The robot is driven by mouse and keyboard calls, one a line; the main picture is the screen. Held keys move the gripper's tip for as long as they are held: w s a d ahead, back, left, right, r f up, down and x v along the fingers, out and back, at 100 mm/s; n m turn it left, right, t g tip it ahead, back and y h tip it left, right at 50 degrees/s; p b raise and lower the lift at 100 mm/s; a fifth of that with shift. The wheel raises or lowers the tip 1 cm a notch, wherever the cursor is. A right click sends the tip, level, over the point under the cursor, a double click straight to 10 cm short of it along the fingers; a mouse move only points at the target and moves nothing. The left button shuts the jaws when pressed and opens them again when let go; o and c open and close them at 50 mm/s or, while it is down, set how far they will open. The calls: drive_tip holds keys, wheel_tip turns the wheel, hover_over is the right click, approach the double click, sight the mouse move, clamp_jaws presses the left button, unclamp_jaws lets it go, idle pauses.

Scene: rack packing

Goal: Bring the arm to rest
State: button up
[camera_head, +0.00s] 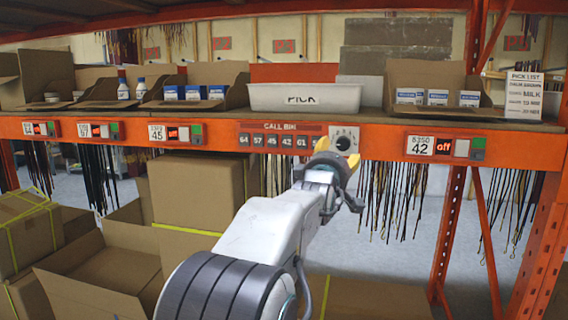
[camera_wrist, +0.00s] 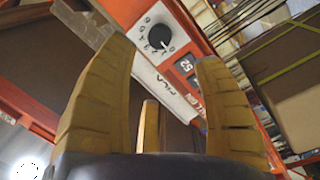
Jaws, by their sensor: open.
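My gripper (camera_head: 340,165) is at the end of my raised arm, in front of the orange shelf beam. It is open and empty. In the wrist view its yellow fingers (camera_wrist: 160,95) stand apart with nothing between them. A white dial panel with a black knob (camera_head: 343,144) is on the beam just beyond the fingertips; it also shows in the wrist view (camera_wrist: 159,37). I cannot tell whether a finger touches the panel.
The call bin display (camera_head: 280,140) is left of the dial. Cardboard boxes (camera_head: 197,188) crowd the lower left. Dark straps (camera_head: 400,195) hang below the beam.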

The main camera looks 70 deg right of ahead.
drive_tip(key=shift+w, duration=0.1)
idle(0.3)
